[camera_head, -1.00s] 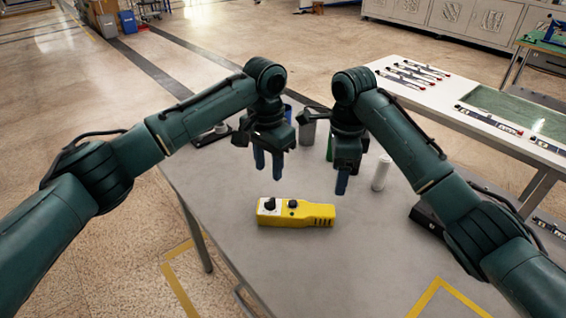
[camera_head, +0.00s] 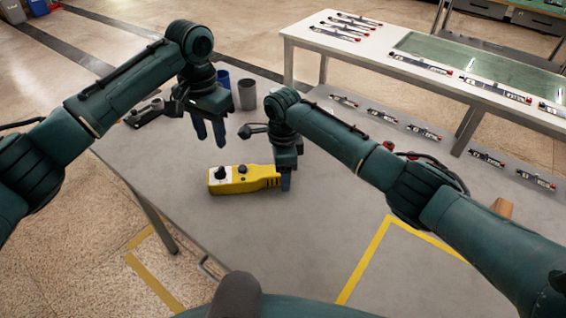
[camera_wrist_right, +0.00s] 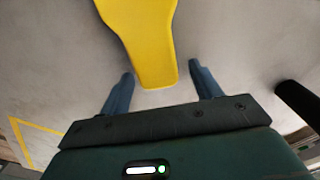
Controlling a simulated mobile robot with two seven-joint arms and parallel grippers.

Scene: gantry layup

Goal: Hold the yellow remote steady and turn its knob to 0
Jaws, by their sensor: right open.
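The yellow remote (camera_head: 230,184) lies on the grey table, its narrow ribbed end toward the right. A black knob (camera_head: 221,173) sits on its white plate at the left end, with a smaller black knob (camera_head: 242,170) beside it. My right gripper (camera_head: 286,184) is down at the ribbed end, open. In the right wrist view the tail of the remote (camera_wrist_right: 150,40) reaches in between the open fingers (camera_wrist_right: 160,76), with gaps on both sides. My left gripper (camera_head: 210,142) hangs above and behind the knob end, empty, its two fingers apart.
A blue cup (camera_head: 223,78) and a grey cup (camera_head: 247,95) stand behind my left gripper. A black device (camera_head: 145,112) lies at the table's left edge. Several slim parts (camera_head: 423,132) lie at the right. The table in front of the remote is clear.

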